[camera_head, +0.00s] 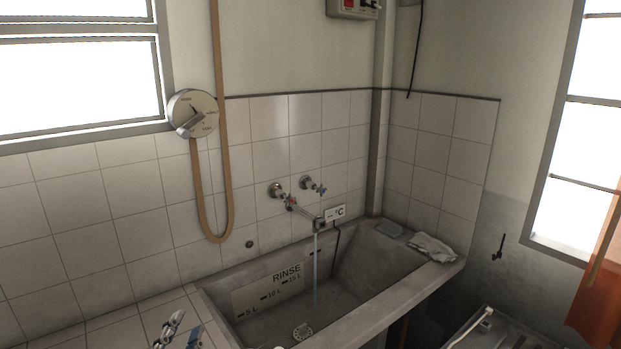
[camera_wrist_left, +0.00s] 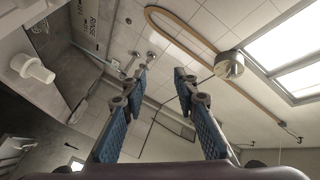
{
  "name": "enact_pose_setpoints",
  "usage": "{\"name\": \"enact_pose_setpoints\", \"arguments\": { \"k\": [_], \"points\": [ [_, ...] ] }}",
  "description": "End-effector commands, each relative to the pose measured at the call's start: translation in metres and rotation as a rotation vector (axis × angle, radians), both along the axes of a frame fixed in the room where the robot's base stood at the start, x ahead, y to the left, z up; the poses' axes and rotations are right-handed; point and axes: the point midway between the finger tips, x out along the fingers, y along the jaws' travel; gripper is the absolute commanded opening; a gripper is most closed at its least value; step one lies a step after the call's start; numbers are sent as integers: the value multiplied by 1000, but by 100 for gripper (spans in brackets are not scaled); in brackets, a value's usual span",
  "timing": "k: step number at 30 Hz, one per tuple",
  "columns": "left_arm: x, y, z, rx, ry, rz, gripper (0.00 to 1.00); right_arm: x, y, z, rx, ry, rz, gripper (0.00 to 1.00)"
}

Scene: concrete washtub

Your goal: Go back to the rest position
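My left gripper (camera_head: 178,332) shows at the bottom edge of the head view, in front of the tiled ledge left of the washtub. In the left wrist view the same gripper (camera_wrist_left: 160,92) has its two blue-padded fingers wide apart, with nothing between them. The concrete washtub (camera_head: 358,316) stands to its right, with "RINSE" and litre marks on its inner wall. A tap (camera_head: 318,225) with two valves hangs over the tub, and a thin pale stream falls from its spout. My right gripper is in neither view.
A round dial (camera_head: 193,113) and a hanging tan hose (camera_head: 221,150) are on the left wall. A metal-topped unit (camera_head: 492,333) stands at lower right.

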Motion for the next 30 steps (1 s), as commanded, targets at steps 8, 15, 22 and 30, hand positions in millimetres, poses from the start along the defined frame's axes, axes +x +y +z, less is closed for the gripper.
{"name": "enact_pose_setpoints", "arguments": {
  "k": [8, 15, 22, 30],
  "points": [
    [-105, 18, -163, -423, 596, 267, 28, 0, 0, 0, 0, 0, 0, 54],
    [-208, -8, -231, -616, 979, 391, 28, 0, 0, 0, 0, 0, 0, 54],
    [-258, -29, -275, -687, 1185, 445, 28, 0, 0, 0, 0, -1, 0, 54],
    [-249, -31, -363, -674, 1216, 455, 28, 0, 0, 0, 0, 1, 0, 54]
  ]
}}
